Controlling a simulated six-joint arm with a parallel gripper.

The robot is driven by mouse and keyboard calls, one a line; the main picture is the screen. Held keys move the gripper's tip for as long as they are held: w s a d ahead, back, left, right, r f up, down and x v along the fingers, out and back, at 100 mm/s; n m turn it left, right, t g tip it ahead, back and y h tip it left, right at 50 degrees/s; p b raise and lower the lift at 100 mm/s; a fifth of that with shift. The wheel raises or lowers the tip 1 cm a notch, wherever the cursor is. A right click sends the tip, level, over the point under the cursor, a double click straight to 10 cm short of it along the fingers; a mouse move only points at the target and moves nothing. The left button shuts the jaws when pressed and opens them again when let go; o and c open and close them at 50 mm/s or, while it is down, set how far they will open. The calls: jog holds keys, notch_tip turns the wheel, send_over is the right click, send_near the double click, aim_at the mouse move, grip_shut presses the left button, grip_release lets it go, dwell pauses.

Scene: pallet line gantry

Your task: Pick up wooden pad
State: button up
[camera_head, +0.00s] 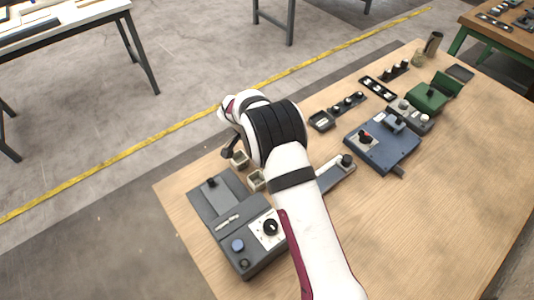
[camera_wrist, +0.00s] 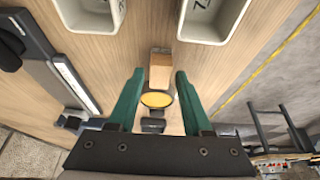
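A small tan block that looks like the wooden pad (camera_wrist: 160,76) shows in the wrist view, between and just past my fingertips. It has a grey strip along its far edge. A yellow round disc (camera_wrist: 156,100) with dark parts below it lies nearer the palm, between the fingers. My gripper (camera_wrist: 159,75) is open, with green fingers on both sides and visible gaps to the block. I cannot tell how far above the table the fingertips are. In the head view my arm covers much of this area, and I cannot make out the pad there.
Two pale open bins (camera_wrist: 187,30) and (camera_wrist: 65,18) stand beyond the fingertips. A grey control box (camera_head: 240,225) sits at the table's left. A blue-grey box (camera_head: 380,150) and a green box (camera_head: 428,97) stand to the right. The table's front right (camera_head: 430,220) is bare.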

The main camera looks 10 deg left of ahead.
grip_shut()
notch_tip(320, 180, up, 4)
jog(key=shift+r, duration=0.15)
jog(key=s+d+r, duration=0.2)
jog(key=d+r, duration=0.4)
jog(key=d, duration=0.5)
jog(key=shift+s+d+r, duration=0.2)
jog(key=shift+r, duration=0.15)
jog(key=shift+c, duration=1.7)
grip_release()
grip_shut()
jog(key=w+a+f+n+t+y, duration=0.1)
jog(key=w+a+f+n+y, duration=0.15)
jog(key=w+a+n, duration=0.55)
jog(key=shift+n+y, duration=0.35)
jog(key=shift+n, duration=0.15)
jog(key=shift+s+d+f, duration=0.2)
jog(key=shift+d+f, duration=0.1)
jog(key=shift+f, duration=0.6)
jog(key=shift+s+d+f, duration=0.15)
jog(key=shift+d+f, duration=0.15)
jog(key=shift+f, duration=0.6)
jog(key=shift+s+d+f, duration=0.2)
jog(key=shift+d+f, duration=0.1)
jog(key=shift+f, duration=0.6)
